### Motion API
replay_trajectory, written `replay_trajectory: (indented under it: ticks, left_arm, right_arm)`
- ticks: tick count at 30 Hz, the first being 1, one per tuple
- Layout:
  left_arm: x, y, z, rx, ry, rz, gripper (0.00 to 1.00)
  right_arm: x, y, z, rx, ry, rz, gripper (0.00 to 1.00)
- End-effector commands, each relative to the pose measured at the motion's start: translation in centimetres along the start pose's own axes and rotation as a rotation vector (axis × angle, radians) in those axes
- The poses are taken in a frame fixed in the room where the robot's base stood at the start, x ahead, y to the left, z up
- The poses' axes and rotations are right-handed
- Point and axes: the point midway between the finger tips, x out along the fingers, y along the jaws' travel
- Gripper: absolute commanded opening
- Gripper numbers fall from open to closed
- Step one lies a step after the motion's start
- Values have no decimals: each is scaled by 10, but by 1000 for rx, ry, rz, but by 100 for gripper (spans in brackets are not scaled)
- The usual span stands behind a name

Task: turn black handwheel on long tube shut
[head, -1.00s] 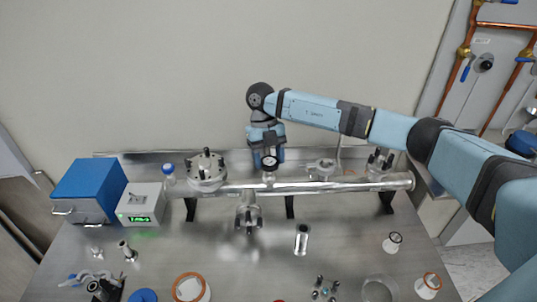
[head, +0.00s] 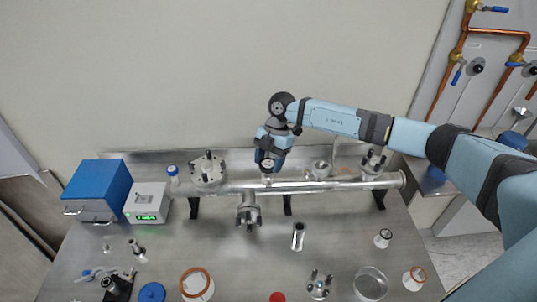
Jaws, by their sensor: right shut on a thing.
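The long tube (head: 335,185) is a silver metal pipe lying left to right across the bench on dark supports. The black handwheel (head: 267,166) sits on top of it, left of the tube's middle, and is partly covered. My right gripper (head: 267,162) reaches down from above and behind and is shut on the handwheel. Its blue-grey body leans, with the wrist up and to the right of the wheel. The fingertips are small and partly hidden. My left gripper is not in view.
Flanged ports (head: 208,170) stand on the tube to the left and right of the wheel. A blue box (head: 98,187) and a grey meter with a green display (head: 147,203) stand at left. Loose fittings, bowls and a red cap (head: 277,297) lie along the front.

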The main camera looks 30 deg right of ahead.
Motion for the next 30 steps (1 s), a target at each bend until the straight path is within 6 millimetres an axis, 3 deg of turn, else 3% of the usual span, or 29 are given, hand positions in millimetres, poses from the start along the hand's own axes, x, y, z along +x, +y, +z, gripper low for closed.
replay_trajectory:
  ticks: [15, 23, 30]
  left_arm:
    - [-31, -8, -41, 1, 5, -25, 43]
    - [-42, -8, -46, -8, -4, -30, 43]
    - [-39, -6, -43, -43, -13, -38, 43]
  right_arm:
    - [-5, -3, -2, 452, 0, 188, 33]
    - [-2, -4, -2, 675, 1, 283, 33]
    - [-1, -4, -2, 849, 0, 356, 33]
